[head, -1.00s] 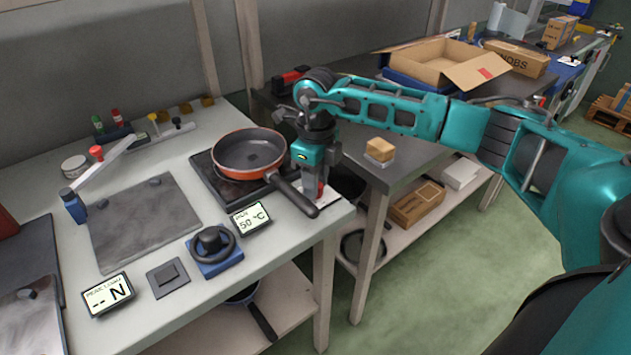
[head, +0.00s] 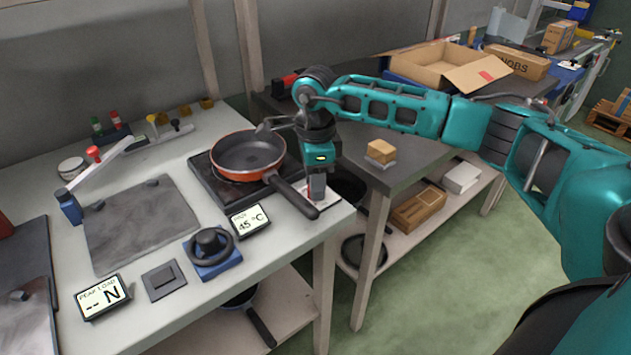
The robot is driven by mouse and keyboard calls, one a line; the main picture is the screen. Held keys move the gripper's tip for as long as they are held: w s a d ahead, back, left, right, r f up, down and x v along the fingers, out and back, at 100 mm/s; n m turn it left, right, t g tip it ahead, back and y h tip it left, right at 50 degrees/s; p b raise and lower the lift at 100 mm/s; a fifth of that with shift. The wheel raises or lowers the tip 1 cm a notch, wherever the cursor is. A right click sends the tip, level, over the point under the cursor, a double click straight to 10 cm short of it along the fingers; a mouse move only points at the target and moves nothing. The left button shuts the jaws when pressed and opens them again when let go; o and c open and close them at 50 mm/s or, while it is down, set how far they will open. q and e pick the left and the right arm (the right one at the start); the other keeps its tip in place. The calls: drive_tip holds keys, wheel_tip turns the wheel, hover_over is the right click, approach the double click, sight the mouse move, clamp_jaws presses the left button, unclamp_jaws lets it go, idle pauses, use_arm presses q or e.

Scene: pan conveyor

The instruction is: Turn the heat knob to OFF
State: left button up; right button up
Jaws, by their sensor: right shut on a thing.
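My right gripper (head: 317,192) points down at the right edge of the light table, just right of the pan handle. It is shut on the heat knob, which the fingers mostly hide. A white dial plate (head: 329,197) shows around the fingertips; its marks and the knob's pointer cannot be read. An orange-rimmed pan (head: 247,154) sits on the black hot plate (head: 205,178), its dark handle reaching toward the front right, close to the gripper. The readout (head: 249,220) in front of it shows 45 °C. My left gripper is not in view.
A black wheel on a blue base (head: 226,262), a square grey pad (head: 164,280) and a load display (head: 103,296) stand along the front. A grey slab (head: 140,222) lies left of the pan. A dark bench (head: 415,153) with a small box stands to the right.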

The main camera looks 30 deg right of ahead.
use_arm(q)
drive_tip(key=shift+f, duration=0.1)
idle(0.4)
use_arm(e)
drive_tip(key=o, duration=1)
drive_tip(key=shift+o, duration=0.2)
use_arm(q)
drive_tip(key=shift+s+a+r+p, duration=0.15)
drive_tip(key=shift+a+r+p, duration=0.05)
drive_tip(key=shift+p, duration=0.25)
use_arm(e)
wheel_tip(320, 180, up, 13)
